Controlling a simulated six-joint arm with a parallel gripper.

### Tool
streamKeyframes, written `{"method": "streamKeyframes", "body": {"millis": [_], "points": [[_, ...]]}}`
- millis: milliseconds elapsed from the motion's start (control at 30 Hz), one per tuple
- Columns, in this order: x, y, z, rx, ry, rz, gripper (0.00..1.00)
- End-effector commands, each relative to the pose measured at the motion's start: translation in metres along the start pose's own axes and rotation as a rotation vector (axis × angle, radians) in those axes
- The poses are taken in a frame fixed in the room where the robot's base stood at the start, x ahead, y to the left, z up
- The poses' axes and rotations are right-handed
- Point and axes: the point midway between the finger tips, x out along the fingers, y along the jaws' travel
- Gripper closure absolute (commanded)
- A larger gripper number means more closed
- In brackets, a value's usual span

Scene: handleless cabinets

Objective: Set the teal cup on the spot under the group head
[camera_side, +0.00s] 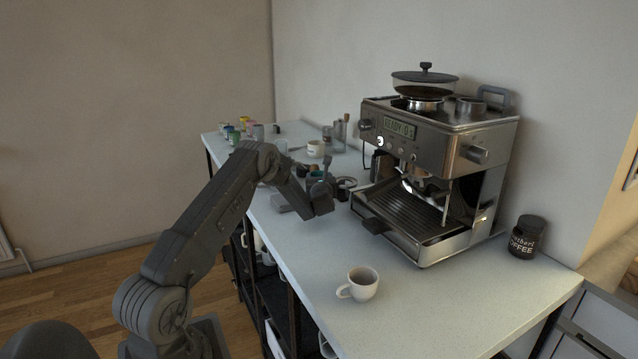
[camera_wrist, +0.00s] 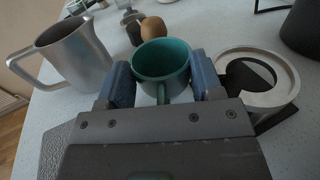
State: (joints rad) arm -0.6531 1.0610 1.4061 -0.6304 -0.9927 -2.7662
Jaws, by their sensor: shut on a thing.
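The teal cup (camera_wrist: 162,62) is between the blue finger pads of my gripper (camera_wrist: 163,80) in the wrist view, its open rim facing up and its handle toward me. My gripper is shut on it. In the side view my gripper (camera_side: 320,188) is over the counter, left of the espresso machine (camera_side: 440,135), and mostly hides the cup. I cannot tell whether the cup touches the counter. The drip tray (camera_side: 405,208) under the group head (camera_side: 416,172) has no cup on it.
A metal pitcher (camera_wrist: 75,58) stands close left of the cup, a round metal-rimmed holder (camera_wrist: 285,95) close right. A white cup (camera_side: 362,284) stands near the counter's front edge. A coffee jar (camera_side: 526,238) is right of the machine. Several cups and jars stand at the far end.

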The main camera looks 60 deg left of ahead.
Motion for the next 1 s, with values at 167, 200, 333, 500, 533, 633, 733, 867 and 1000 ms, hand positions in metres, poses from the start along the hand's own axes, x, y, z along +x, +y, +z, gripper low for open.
{"method": "streamKeyframes", "body": {"millis": [167, 200, 333, 500, 533, 633, 733, 867, 1000], "points": [[0.001, 0.000, -0.009, -0.002, -0.004, 0.000, 0.69], [0.001, 0.000, -0.009, -0.002, -0.004, 0.000, 0.69], [0.000, 0.000, -0.009, -0.002, -0.003, 0.000, 0.69], [0.000, 0.000, -0.013, -0.001, -0.002, 0.000, 0.34], [0.000, 0.000, -0.013, -0.001, -0.002, 0.000, 0.31], [0.000, 0.000, -0.013, -0.001, -0.002, 0.000, 0.28], [0.000, 0.000, -0.012, -0.001, -0.002, 0.000, 0.28], [0.000, 0.000, -0.009, -0.002, -0.002, 0.000, 0.28], [-0.012, 0.000, -0.010, 0.001, 0.001, -0.001, 0.28]]}}
